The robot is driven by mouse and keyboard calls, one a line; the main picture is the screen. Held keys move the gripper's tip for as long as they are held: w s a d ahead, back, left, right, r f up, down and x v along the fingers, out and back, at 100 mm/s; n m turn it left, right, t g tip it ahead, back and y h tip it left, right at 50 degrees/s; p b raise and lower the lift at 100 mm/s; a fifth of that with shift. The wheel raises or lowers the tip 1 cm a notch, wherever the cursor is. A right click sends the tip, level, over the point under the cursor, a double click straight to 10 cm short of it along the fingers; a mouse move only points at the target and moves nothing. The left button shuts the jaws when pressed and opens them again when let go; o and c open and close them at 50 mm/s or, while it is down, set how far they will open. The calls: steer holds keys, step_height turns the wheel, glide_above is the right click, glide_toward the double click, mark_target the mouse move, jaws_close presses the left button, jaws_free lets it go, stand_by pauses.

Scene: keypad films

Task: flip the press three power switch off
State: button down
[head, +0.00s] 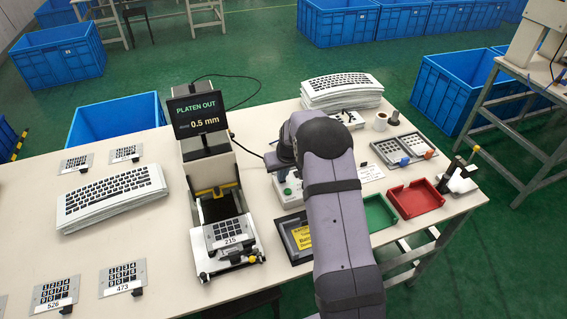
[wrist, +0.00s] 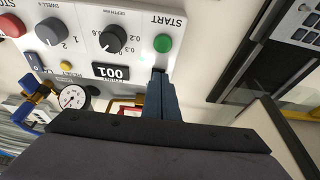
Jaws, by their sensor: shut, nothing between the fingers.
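The white control box (wrist: 110,20) fills the top left of the wrist view. A dark blue rocker switch (wrist: 34,62) with white marks sits at its left part, near a yellow button (wrist: 66,66); I cannot tell which way it is tipped. My gripper (wrist: 160,74) is shut and empty, with its tips close to the box by the green START button (wrist: 162,43); contact cannot be told. In the head view the control box (head: 290,193) shows beside the press (head: 213,170), partly behind my arm. The press screen (head: 198,113) reads PLATEN OUT 0.5 mm.
A gauge (wrist: 72,97) with blue fittings is nearby. Green (head: 380,213) and red (head: 415,199) trays lie right of my arm. Keypad stacks (head: 112,197) stand on the table.

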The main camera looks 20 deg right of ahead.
steer(key=p+v, duration=0.1)
steer(key=v, duration=0.1)
steer(key=p+v, duration=0.1)
steer(key=shift+w+r, duration=0.3)
steer(key=shift+r, duration=0.25)
steer(key=b+v, duration=0.3)
steer(key=v, duration=0.7)
steer(key=shift+f+b, duration=0.1)
steer(key=shift+b, duration=0.3)
steer(key=b, duration=0.1)
steer(key=w+b, duration=0.1)
steer(key=b, duration=0.1)
steer(key=shift+w+d+r, duration=0.1)
steer(key=shift+d+r, duration=0.15)
steer(key=shift+f, duration=0.1)
